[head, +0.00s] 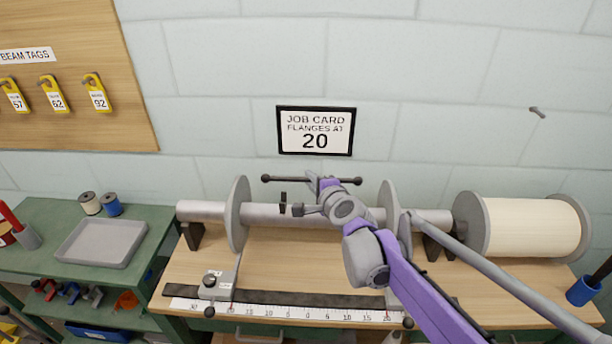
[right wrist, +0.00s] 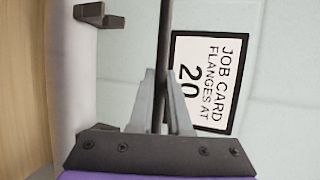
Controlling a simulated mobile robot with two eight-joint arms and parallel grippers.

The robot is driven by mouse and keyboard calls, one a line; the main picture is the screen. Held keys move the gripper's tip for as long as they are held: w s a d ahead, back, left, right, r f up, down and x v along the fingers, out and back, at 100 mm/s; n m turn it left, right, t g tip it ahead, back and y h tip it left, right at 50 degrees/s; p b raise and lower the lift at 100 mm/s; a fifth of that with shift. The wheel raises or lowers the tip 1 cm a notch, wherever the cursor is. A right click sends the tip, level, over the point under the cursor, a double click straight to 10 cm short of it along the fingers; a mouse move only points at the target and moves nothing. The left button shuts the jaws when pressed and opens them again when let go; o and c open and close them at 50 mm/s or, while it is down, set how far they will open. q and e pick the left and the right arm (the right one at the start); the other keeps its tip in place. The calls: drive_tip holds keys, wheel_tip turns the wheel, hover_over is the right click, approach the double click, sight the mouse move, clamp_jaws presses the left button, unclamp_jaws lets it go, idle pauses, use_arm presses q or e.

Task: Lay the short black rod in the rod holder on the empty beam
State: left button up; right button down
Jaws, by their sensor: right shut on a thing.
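The short black rod (head: 279,179) is roughly level in the head view, with a knob at each end. My right gripper (head: 324,182) is shut on it near its middle; the right wrist view also shows the rod (right wrist: 164,40) between the fingers (right wrist: 161,105). The empty beam (head: 262,213) is a bare grey cylinder between two flanges (head: 238,215). The rod holder has a black upright fork (head: 283,201) on the beam. The right wrist view shows two fork pieces (right wrist: 98,15), and the rod is apart from them. My arm hides part of the beam. My left gripper is not in view.
A full cream-wound beam (head: 530,228) lies at the right. A ruler (head: 270,311) and a grey block with a knob (head: 215,284) are along the bench front. A grey tray (head: 101,243) and spools (head: 112,204) stand on the left table. The job card (head: 315,131) hangs behind.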

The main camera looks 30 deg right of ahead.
drive_tip(key=shift+w+d+r, duration=0.1)
drive_tip(key=shift+d+r, duration=0.1)
drive_tip(key=shift+s+f+b, duration=0.25)
drive_tip(key=shift+f+b, duration=0.1)
drive_tip(key=shift+f, duration=0.25)
drive_tip(key=shift+f+b, duration=1.4)
drive_tip(key=shift+f, duration=0.3)
drive_tip(key=shift+w+f+b, duration=0.1)
drive_tip(key=shift+f+b, duration=0.6)
drive_tip(key=shift+f, duration=0.9)
drive_tip(key=shift+f, duration=0.15)
drive_tip(key=c, duration=0.8)
unclamp_jaws()
drive_tip(key=shift+a, duration=0.1)
